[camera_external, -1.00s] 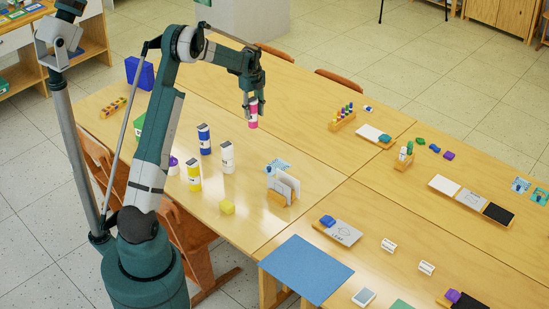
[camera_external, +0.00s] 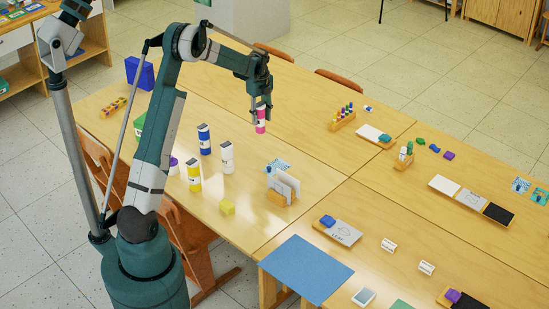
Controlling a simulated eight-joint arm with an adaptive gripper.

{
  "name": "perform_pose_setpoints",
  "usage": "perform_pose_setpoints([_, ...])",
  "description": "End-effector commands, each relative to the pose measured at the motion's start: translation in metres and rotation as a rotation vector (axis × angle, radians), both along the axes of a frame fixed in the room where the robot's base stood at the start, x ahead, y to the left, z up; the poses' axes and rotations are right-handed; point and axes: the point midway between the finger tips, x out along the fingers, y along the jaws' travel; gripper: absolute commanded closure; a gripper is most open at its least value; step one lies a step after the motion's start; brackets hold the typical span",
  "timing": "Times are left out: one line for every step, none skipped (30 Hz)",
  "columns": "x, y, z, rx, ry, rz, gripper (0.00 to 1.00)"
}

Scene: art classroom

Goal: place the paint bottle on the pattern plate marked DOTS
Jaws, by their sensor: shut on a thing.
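A pink paint bottle (camera_external: 261,125) with a white band hangs upright in my gripper (camera_external: 260,106), which is shut on it above the far left table. Other paint bottles stand on that table to the left: a blue one (camera_external: 204,140), a white one (camera_external: 227,158), a yellow one (camera_external: 194,178) and a partly hidden purple one (camera_external: 173,166). No marking that reads DOTS is legible. Flat plates lie on the right table: a white one (camera_external: 445,186), a grey one (camera_external: 471,199) and a black one (camera_external: 497,213). I cannot tell which plate is the DOTS one.
A blue mat (camera_external: 306,269) covers the front table corner. A rack of small bottles (camera_external: 342,118) stands at the right. The table between gripper and rack is clear.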

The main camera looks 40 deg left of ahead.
Motion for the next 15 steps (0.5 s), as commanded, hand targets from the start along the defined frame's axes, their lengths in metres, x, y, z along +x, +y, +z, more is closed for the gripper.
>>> perform_pose_setpoints([-0.003, -0.016, 0.001, 0.0, 0.0, 0.001, 0.87])
perform_pose_setpoints([-0.005, -0.025, 0.002, 0.0, 0.0, 0.003, 0.87])
perform_pose_setpoints([-0.009, -0.037, 0.002, 0.0, 0.0, 0.007, 0.87])
perform_pose_setpoints([-0.011, -0.045, 0.002, 0.0, 0.0, 0.011, 0.87])
perform_pose_setpoints([-0.014, -0.055, 0.003, 0.0, 0.0, 0.013, 0.87])
perform_pose_setpoints([-0.017, -0.067, 0.003, 0.0, 0.0, 0.017, 0.87])
perform_pose_setpoints([-0.021, -0.075, 0.004, 0.0, 0.0, 0.02, 0.87])
perform_pose_setpoints([-0.024, -0.084, 0.004, 0.0, 0.0, 0.023, 0.87])
perform_pose_setpoints([-0.027, -0.094, 0.004, 0.0, 0.0, 0.027, 0.87])
perform_pose_setpoints([-0.03, -0.101, 0.004, 0.0, 0.0, 0.03, 0.87])
perform_pose_setpoints([-0.033, -0.108, 0.005, 0.0, 0.0, 0.033, 0.87])
perform_pose_setpoints([-0.036, -0.117, 0.005, 0.0, 0.0, 0.036, 0.87])
perform_pose_setpoints([-0.038, -0.122, 0.005, 0.0, 0.0, 0.038, 0.87])
perform_pose_setpoints([-0.041, -0.127, 0.005, 0.0, 0.0, 0.04, 0.87])
perform_pose_setpoints([-0.043, -0.132, 0.005, 0.0, 0.0, 0.044, 0.87])
